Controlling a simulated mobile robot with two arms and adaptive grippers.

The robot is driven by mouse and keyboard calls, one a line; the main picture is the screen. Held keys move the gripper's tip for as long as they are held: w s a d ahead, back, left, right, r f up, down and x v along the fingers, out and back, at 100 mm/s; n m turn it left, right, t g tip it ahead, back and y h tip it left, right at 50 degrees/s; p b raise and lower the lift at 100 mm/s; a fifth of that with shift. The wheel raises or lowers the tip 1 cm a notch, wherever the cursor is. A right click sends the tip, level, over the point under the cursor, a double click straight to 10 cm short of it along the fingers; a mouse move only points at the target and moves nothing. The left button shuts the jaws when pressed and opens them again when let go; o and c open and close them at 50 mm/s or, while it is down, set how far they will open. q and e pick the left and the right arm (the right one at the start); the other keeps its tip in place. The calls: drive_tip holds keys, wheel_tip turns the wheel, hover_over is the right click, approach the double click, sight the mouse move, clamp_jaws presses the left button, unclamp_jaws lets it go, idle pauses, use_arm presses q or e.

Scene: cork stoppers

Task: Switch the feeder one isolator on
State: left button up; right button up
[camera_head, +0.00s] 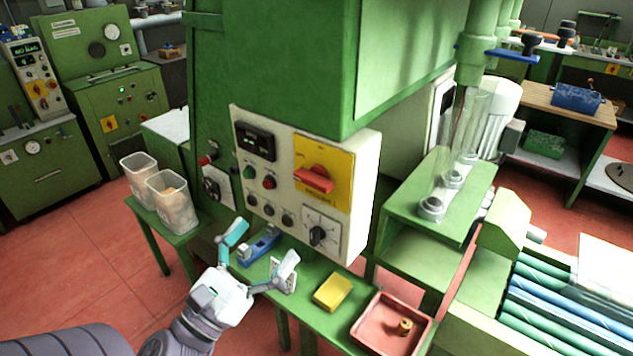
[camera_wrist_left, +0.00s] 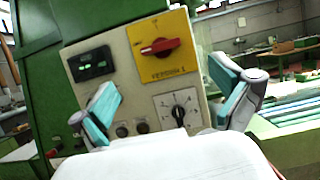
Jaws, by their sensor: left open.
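The feeder one isolator is a red rotary handle (camera_head: 314,180) on a yellow plate (camera_head: 338,163), at the upper right of a cream control panel (camera_head: 280,208). In the left wrist view the red handle (camera_wrist_left: 160,47) lies nearly level across the yellow plate (camera_wrist_left: 177,69), above lettering that reads like "FEEDER 1". My left gripper (camera_head: 262,244) is open and empty, in front of and below the panel, apart from the handle. Its teal-padded fingers (camera_wrist_left: 170,100) stand wide apart below the handle in the left wrist view. My right gripper is not in view.
The panel also carries a dark display (camera_head: 255,141), green and red buttons, several black knobs and a selector dial (camera_head: 318,235). Below, a green bench holds a blue tool (camera_head: 259,246), a yellow sponge (camera_head: 333,291) and a red tray (camera_head: 391,325). Clear tubs (camera_head: 172,203) stand left.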

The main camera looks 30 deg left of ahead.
sight(309, 185)
use_arm(q)
drive_tip(key=p+x, duration=0.4)
drive_tip(key=x, duration=0.7)
drive_tip(key=shift+w+r, duration=0.1)
drive_tip(key=shift+w, duration=0.6)
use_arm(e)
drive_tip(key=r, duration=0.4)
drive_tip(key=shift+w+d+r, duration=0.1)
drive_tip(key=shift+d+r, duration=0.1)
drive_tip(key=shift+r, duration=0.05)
use_arm(q)
drive_tip(key=c, duration=1)
drive_tip(key=shift+c, duration=0.8)
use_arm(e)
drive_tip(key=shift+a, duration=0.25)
